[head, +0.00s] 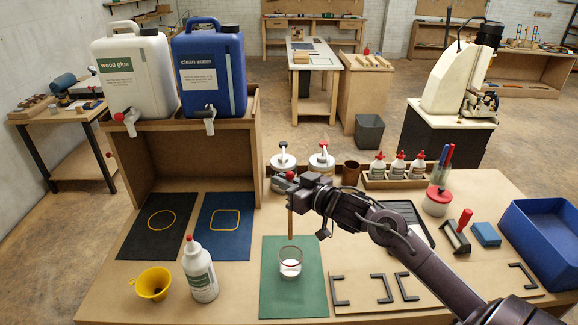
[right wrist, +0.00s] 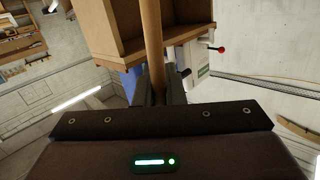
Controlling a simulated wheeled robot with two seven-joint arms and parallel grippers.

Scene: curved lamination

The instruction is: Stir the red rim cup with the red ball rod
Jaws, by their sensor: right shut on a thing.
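The red rim cup (head: 290,268) stands on the green mat (head: 268,298). It is clear, with a faint reddish rim and something white low inside. My right gripper (head: 290,187) is shut on the red ball rod (head: 290,222), near its top, above the cup. The red ball shows just over the fingers. The rod hangs about upright, its lower end close to the cup's back rim; I cannot tell whether it is above or behind the rim. In the right wrist view the rod (right wrist: 152,45) runs between the fingers. My left gripper is not in view.
A white glue bottle (head: 200,272) and a yellow funnel (head: 152,284) stand left of the green mat. Black brackets (head: 382,288) lie on a board at right. Behind are two pump jars (head: 283,161) and a rack of red-capped bottles (head: 397,168). A blue bin (head: 545,235) is far right.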

